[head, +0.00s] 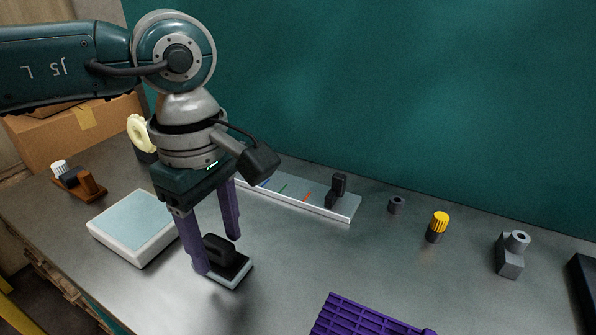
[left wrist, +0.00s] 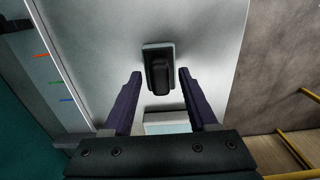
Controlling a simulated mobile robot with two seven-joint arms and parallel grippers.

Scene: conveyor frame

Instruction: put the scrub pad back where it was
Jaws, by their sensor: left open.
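The scrub pad (head: 234,268) is a flat, light-edged pad with a black block handle. It lies flat on the grey table. My left gripper (head: 217,254) points down over it, its two purple fingers open. In the head view one finger covers part of the pad's left side, and the other ends behind it. In the left wrist view the pad (left wrist: 158,68) shows between the open fingertips (left wrist: 160,73), with a gap on each side. I cannot tell how far the tips are above the table. My right gripper is not in view.
A white box-like block with a pale blue top (head: 132,227) stands left of the pad. A ruled rail (head: 300,203) lies behind. A purple grid tray (head: 365,318) is at the front.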

